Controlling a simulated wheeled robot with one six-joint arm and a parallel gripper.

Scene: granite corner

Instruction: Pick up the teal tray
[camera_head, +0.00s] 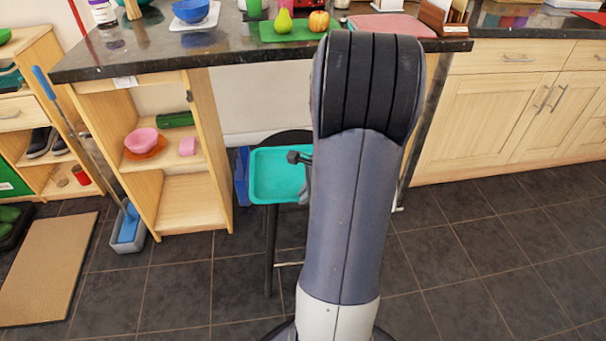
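The teal tray (273,178) lies on a black stool (270,230) in front of the counter, left of my arm. It is rectangular with a raised rim, and its visible inside looks empty. Its right side is hidden behind my arm. A small dark part of my gripper (301,160) sticks out from behind my arm, over or near the tray's right side. The rest of the gripper is hidden, so I cannot tell its opening or whether it touches the tray.
The dark granite counter (150,58) holds a blue bowl (190,10), a green board (290,32) with a pear, and other items. An open shelf (190,200) stands left of the stool. A mop (85,130) and bucket (128,232) are further left. Tiled floor at the right is clear.

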